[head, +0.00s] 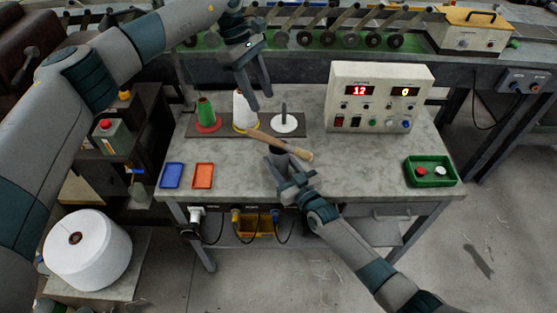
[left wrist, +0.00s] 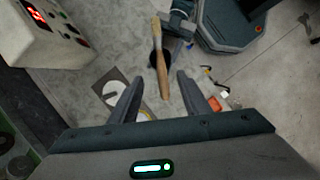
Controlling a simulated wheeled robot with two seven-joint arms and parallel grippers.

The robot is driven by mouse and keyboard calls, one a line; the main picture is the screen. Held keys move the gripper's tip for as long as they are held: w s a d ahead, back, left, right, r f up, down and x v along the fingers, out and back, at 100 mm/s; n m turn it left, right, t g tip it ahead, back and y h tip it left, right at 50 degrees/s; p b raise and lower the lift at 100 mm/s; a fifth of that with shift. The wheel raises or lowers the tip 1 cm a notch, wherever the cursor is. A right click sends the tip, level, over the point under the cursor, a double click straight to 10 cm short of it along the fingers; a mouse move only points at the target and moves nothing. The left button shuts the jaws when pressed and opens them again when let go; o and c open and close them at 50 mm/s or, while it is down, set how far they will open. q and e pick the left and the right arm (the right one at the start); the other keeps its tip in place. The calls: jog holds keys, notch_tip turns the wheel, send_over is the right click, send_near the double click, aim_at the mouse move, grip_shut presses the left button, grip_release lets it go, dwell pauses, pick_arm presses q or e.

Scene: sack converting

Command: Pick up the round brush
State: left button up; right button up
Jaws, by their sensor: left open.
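The round brush (head: 272,141) has a light wooden handle and a darker ferrule, with pale bristles at its right end. It slants across the middle of the table, and in the left wrist view it also shows (left wrist: 158,50), its handle end between my fingers in the picture. My left gripper (head: 259,99) is open and empty above the brush's handle end, apart from it. It also shows in the left wrist view (left wrist: 157,77). My right gripper (head: 282,168) is at the brush's near side, by a dark grey shape; whether it grips the brush is unclear.
A control box (head: 378,98) is at back right, a green button tray (head: 431,172) at right. Blue and orange trays (head: 203,177) lie at left.

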dwell(0.4)
pick_arm(q)
jog(key=t+y, duration=0.2)
jog(key=y, duration=0.1)
send_over(291, 145)
jog(key=f, duration=0.2)
jog(key=shift+w+r, duration=0.1)
jog(key=shift+r, duration=0.15)
jog(key=shift+f, duration=3.4)
